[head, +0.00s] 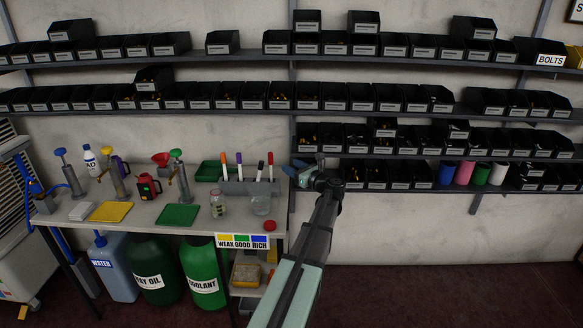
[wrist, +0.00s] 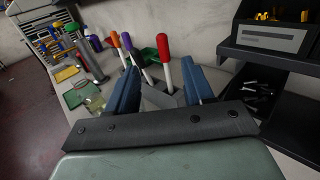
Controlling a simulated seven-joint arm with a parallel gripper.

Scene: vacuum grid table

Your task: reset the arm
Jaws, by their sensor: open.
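My arm (head: 300,262) reaches up from the bottom of the head view, stretched out towards the right end of the bench. My gripper (head: 294,169) is in front of the wall, just right of the marker holder. In the wrist view my gripper (wrist: 160,66) shows two blue fingers spread wide apart. Nothing is held between them. A red-capped marker (wrist: 167,72) appears between the fingers but stands beyond them in its holder. I cannot tell the exact gap from the fingers to the markers.
The bench (head: 145,215) holds pumps, bottles, coloured pads, a glass jar (head: 217,203) and the marker holder (head: 245,187). Shelves of black bins (head: 375,174) line the wall; some bins are close right of my gripper. Open floor (head: 450,295) lies at lower right.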

